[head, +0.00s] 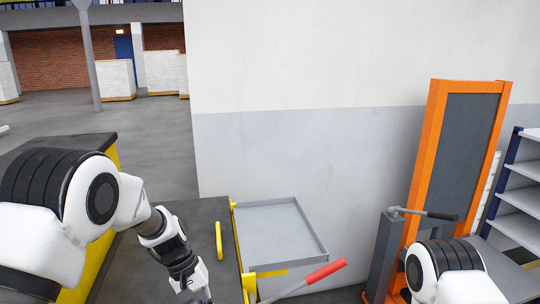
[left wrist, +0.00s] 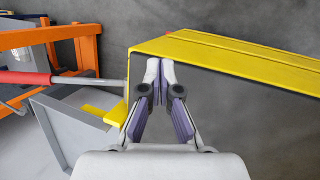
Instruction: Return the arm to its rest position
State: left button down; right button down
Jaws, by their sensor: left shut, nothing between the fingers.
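My left arm comes in from the left in the head view, bent down over a dark-topped table (head: 195,215). My left gripper (head: 203,296) is at the bottom edge of that view, partly cut off. In the left wrist view the left gripper (left wrist: 161,70) shows its two fingers together at the tips, shut with nothing between them. It is above the dark table surface near the table's yellow edge (left wrist: 190,42). Only a white and black part of my right arm shows at the lower right of the head view; its gripper is out of view.
A shallow grey tray (head: 278,230) adjoins the table on the right. A red-handled lever (head: 326,271) extends near its front, and it also shows beside the gripper in the left wrist view (left wrist: 25,78). An orange-framed dark panel (head: 466,140) and shelves (head: 520,200) stand right. A wall is behind.

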pick_arm(q)
jog(key=s+a+f+g+y, duration=0.1)
jog(key=s+a+f+g, duration=0.15)
jog(key=s+f, duration=0.7)
jog(key=s+a+f+g+y, duration=0.1)
jog(key=s+a+f, duration=0.3)
jog(key=s+f, duration=0.6)
jog(key=s+a+f+m+t+y, duration=0.1)
jog(key=s+a+f, duration=0.15)
jog(key=s, duration=0.65)
jog(key=s+a+f+m+y, duration=0.1)
jog(key=s+a, duration=0.2)
jog(key=s, duration=0.5)
jog(key=w+t, duration=0.2)
jog(key=w, duration=0.1)
jog(key=w+r+t, duration=0.1)
jog(key=t, duration=0.1)
jog(key=shift+w+d+m, duration=0.2)
jog(key=shift+d+m, duration=0.1)
jog(key=shift+d, duration=0.05)
